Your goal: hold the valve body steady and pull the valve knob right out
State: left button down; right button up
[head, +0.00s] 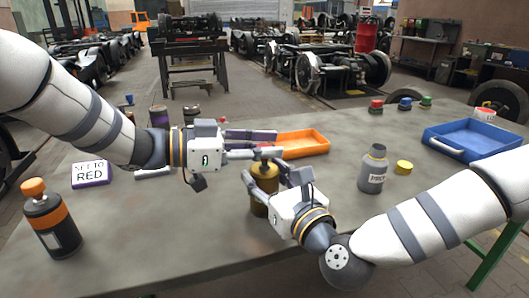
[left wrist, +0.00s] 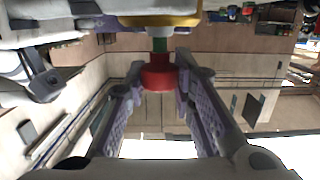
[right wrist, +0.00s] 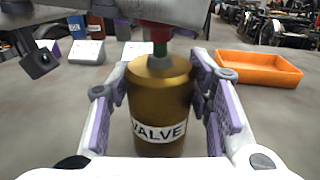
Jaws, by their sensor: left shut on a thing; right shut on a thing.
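The valve body (head: 261,198) is a gold-brown cylinder standing upright on the table; its VALVE label shows in the right wrist view (right wrist: 158,105). My right gripper (right wrist: 160,80) is shut on its sides; in the head view this gripper (head: 262,172) hides part of it. The valve knob (left wrist: 158,74) is red on a short green stem, which shows between knob and body in the left wrist view. My left gripper (left wrist: 162,78) is shut on the knob above the body. The stem's lower end meets the body's top.
An orange tray (head: 305,147) lies behind the grippers. A grey bottle (head: 372,172) and a yellow cap (head: 403,167) stand to the right. A blue tray (head: 470,148) is at far right. A SET TO RED sign (head: 90,173) and an orange-capped bottle (head: 50,222) are at left.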

pick_arm(q)
jog(key=shift+r, duration=1.25)
jog(key=c, duration=1.3)
grip_release()
jog(key=shift+a, duration=0.15)
jog(key=v, duration=1.1)
jog(key=shift+s+a, duration=0.1)
jog(key=shift+a, duration=0.25)
pick_arm(e)
jog(key=o, duration=1.3)
